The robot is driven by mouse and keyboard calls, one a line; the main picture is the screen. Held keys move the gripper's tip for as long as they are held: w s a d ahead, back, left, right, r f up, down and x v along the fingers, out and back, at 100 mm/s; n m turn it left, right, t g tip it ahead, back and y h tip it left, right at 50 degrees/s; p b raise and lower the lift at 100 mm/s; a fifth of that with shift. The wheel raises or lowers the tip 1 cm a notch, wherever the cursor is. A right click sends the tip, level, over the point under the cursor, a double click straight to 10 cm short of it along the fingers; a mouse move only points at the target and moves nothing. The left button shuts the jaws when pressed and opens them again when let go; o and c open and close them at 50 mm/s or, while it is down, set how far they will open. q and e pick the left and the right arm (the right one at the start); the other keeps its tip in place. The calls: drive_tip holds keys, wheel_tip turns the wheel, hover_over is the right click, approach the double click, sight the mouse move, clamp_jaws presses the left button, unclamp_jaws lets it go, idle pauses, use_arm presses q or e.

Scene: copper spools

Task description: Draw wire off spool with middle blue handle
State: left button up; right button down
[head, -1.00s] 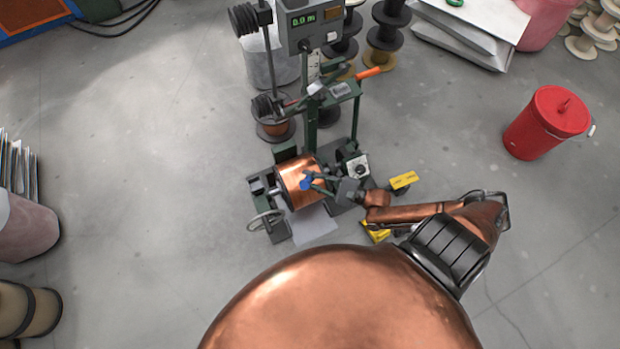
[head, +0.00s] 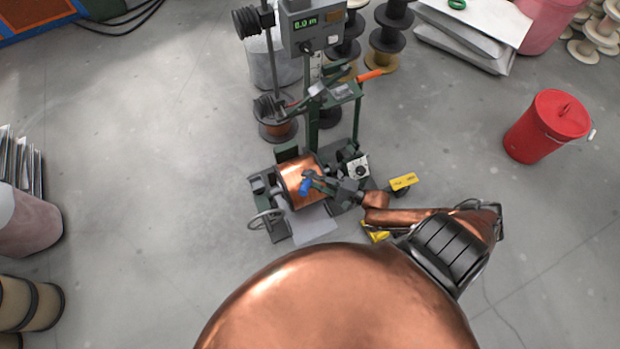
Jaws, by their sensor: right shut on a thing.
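The copper-coloured spool (head: 291,178) lies on its side in the low green and grey winding machine in the head view. A small blue handle (head: 305,187) shows in front of the spool. My right gripper (head: 312,182) reaches in from the right and is shut on the blue handle. Its fingertips partly cover the handle and the spool's right side. My left gripper is out of view. I cannot make out a wire strand coming off the spool.
A grey box with a green display (head: 306,21) tops the machine's post. An orange-tipped lever (head: 369,75) sticks out on the right. A smaller spool (head: 277,127) sits behind. A red bucket (head: 548,126) stands at right.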

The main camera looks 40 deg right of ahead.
drive_tip(key=shift+n+p, duration=0.5)
drive_tip(key=shift+n, duration=1.8)
drive_tip(key=shift+n, duration=0.6)
drive_tip(key=n+p, duration=0.1)
drive_tip(key=n, duration=0.9)
drive_tip(key=shift+n+p, duration=0.3)
drive_tip(key=shift+p, duration=0.05)
drive_tip(key=n, duration=0.6)
